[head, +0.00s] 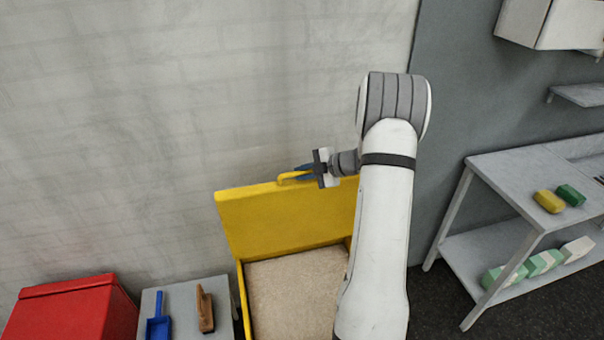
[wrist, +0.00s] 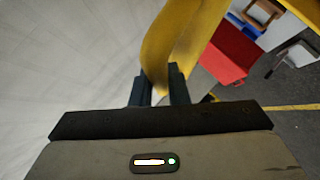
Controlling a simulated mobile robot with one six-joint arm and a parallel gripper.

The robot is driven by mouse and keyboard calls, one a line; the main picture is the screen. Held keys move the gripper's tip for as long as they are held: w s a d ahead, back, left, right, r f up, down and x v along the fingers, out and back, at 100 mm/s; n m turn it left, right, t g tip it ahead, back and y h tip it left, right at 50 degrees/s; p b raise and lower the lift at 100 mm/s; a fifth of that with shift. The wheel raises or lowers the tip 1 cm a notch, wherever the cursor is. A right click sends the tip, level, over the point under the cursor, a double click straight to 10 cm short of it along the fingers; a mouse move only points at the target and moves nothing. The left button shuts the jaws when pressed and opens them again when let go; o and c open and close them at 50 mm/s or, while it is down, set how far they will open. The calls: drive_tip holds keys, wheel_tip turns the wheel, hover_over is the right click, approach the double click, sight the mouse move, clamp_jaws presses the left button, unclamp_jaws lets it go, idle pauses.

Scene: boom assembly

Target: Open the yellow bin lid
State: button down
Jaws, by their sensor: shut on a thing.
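The yellow bin (head: 241,290) stands against the brick wall in the head view. Its yellow lid (head: 285,220) is raised and stands nearly upright at the back, so the pale, grainy contents (head: 295,290) show. My gripper (head: 306,173) is at the lid's top edge, shut on the yellow handle (head: 290,176). In the wrist view the handle (wrist: 180,45) runs up from between my two dark fingers (wrist: 158,88). My arm hides the right part of the bin and lid.
A red bin (head: 70,310) stands at the lower left. A small grey table (head: 183,296) beside it holds a blue scoop (head: 158,322) and a brown brush (head: 205,308). A grey workbench (head: 510,185) stands right. The brick wall (head: 180,90) is close behind the lid.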

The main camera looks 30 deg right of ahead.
drive_tip(key=c, duration=1.6)
unclamp_jaws()
drive_tip(key=shift+d+f, duration=0.15)
drive_tip(key=shift+f, duration=0.05)
drive_tip(key=shift+o, duration=1)
drive_tip(key=shift+r, duration=0.1)
